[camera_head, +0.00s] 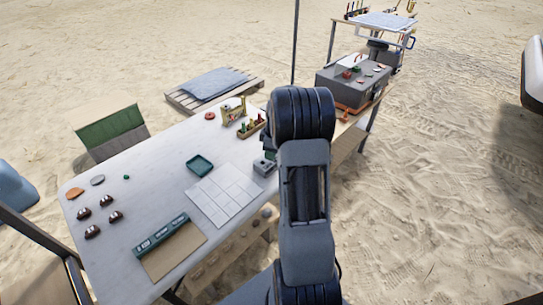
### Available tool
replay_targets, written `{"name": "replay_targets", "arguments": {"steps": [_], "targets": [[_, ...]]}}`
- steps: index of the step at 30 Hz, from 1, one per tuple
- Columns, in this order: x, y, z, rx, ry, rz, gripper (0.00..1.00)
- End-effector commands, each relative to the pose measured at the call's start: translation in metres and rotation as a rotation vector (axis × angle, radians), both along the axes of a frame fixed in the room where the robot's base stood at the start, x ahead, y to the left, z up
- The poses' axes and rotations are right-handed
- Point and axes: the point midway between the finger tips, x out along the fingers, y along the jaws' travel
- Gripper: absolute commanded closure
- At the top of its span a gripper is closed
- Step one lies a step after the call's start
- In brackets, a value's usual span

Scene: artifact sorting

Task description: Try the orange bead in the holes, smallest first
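I cannot make out the orange bead for certain. A flat orange piece (75,193) lies at the table's left end, but it looks more like a shard than a bead. A small grey block (264,167) at the table's right edge, beside my arm, may have holes in its top; they are too small to tell. A teal strip (160,234) with white markings lies near the front edge; whether it has holes is unclear. My arm rises in front of the table's right side.
The white table (140,190) also bears a pale tiled mat (222,199), a green tray (200,165), several dark brown domes, and a rack of coloured pieces (252,128). A grey case (352,86) stands beyond my arm. The table's middle left is clear.

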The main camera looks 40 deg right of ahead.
Motion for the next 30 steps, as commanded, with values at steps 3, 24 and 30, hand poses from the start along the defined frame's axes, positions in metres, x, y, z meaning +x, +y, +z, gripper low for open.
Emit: {"name": "replay_targets", "arguments": {"steps": [3,24,30], "targets": [[0.000,0.000,0.000,0.000,0.000,0.000,0.68],[0.000,0.000,0.008,-0.001,-0.001,0.000,0.93],[0.000,0.000,0.018,0.000,0.000,0.000,0.94]]}}
